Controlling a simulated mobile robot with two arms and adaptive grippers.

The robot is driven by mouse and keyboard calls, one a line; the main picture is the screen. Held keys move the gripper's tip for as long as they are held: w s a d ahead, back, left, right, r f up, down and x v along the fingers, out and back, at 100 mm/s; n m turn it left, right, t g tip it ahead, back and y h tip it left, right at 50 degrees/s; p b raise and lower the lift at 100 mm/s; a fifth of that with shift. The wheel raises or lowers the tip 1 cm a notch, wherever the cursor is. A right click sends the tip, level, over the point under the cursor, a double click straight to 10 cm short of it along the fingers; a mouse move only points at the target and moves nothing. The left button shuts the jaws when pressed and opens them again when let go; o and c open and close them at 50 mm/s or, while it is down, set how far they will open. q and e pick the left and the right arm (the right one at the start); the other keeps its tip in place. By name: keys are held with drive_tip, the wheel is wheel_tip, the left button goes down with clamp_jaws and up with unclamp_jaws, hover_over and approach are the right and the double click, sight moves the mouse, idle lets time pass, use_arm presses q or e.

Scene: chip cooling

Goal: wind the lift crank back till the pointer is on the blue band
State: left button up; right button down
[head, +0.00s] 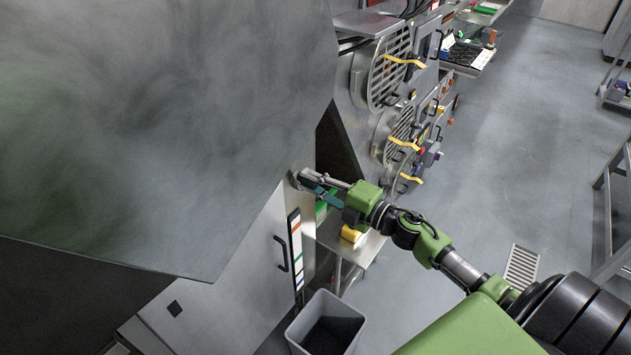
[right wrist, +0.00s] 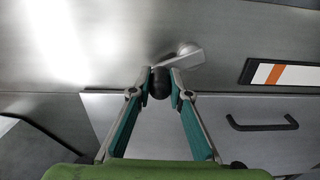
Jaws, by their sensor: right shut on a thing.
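The lift crank (right wrist: 182,57) is a short metal arm on a grey steel panel, with a black knob (right wrist: 159,84). My right gripper (right wrist: 161,74) is shut on the knob, one finger on each side of it. In the head view my right gripper (head: 312,180) reaches the crank at the panel's edge, and the knob is hidden there. A band scale (head: 296,250) with a dark frame and coloured bands is below the crank. Part of it, white with an orange band, shows in the right wrist view (right wrist: 284,74). I cannot make out the pointer. My left gripper is not in view.
A large grey hood (head: 160,120) fills the left. A black door handle (head: 281,253) is beside the scale. A grey bin (head: 325,325) stands below. A steel shelf (head: 362,254) carries a yellow object (head: 352,234) near my right arm. The floor to the right is mostly open.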

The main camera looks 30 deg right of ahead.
drive_tip(key=shift+s+a+f+n+b, duration=0.15)
drive_tip(key=shift+a+f+n+b, duration=0.45)
drive_tip(key=shift+n, duration=0.7)
drive_tip(key=shift+s+a+f+n+b, duration=0.25)
drive_tip(key=shift+n+b, duration=0.65)
drive_tip(key=shift+n, duration=0.4)
drive_tip(key=shift+s+a+f+n+b, duration=0.1)
drive_tip(key=shift+a+f+n+b, duration=0.5)
drive_tip(key=shift+n, duration=0.7)
drive_tip(key=shift+d+r, duration=0.15)
drive_tip(key=shift+d, duration=0.05)
drive_tip(key=c, duration=1.9)
unclamp_jaws()
drive_tip(key=shift+r, duration=0.1)
drive_tip(key=v, duration=1.2)
